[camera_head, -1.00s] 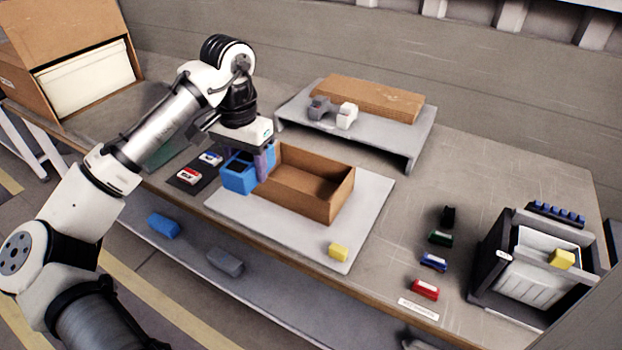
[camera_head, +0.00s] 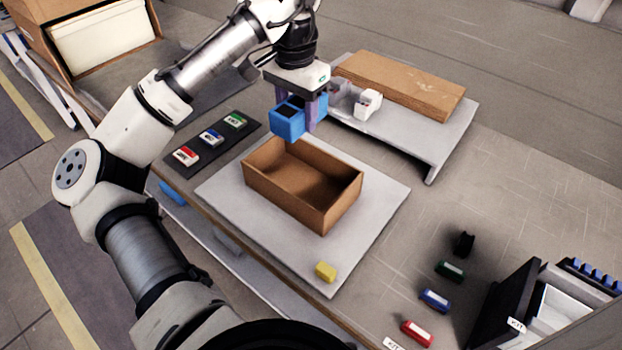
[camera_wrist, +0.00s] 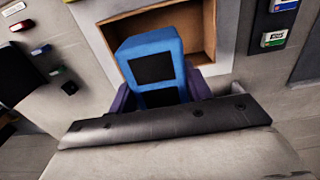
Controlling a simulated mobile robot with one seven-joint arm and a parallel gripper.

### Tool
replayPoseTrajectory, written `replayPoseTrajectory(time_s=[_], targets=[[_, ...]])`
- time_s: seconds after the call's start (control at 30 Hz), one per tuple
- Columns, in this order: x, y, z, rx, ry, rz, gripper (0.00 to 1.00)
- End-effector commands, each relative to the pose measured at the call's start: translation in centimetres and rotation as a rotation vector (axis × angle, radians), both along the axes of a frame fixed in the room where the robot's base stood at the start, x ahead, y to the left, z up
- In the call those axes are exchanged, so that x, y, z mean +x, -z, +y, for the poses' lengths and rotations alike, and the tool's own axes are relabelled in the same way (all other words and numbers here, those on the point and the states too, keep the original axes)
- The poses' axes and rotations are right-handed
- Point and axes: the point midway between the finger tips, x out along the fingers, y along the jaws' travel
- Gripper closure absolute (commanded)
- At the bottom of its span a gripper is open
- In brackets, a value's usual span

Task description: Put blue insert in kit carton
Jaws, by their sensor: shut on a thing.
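The blue insert (camera_head: 289,121) is a blue block with dark square openings on top. My gripper (camera_head: 311,112) is shut on it and holds it in the air above the far rim of the open carton. The insert also shows in the wrist view (camera_wrist: 150,62), between my purple fingers (camera_wrist: 160,92). The kit carton (camera_head: 318,206) is an open brown box on a light grey mat (camera_head: 372,222), and its visible inside looks empty. In the wrist view the carton (camera_wrist: 203,28) lies beyond the insert, which covers part of it.
A yellow block (camera_head: 326,271) sits on the mat's near corner. A grey raised shelf (camera_head: 420,142) with a brown flat board (camera_head: 405,83) stands behind. A dark strip (camera_head: 218,150) with coloured pieces lies left. Small coloured pieces and a bin (camera_head: 508,305) are at right.

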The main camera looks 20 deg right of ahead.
Motion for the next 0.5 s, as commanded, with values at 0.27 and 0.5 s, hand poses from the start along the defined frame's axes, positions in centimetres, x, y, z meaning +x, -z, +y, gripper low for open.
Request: replayPoseTrajectory(time_s=[0.27,0.5], targets=[[-0.1,3.3,0.1,0.001,-0.001,0.004,0.72],[0.0,9.8,0.1,0.001,-0.002,0.003,0.72]])
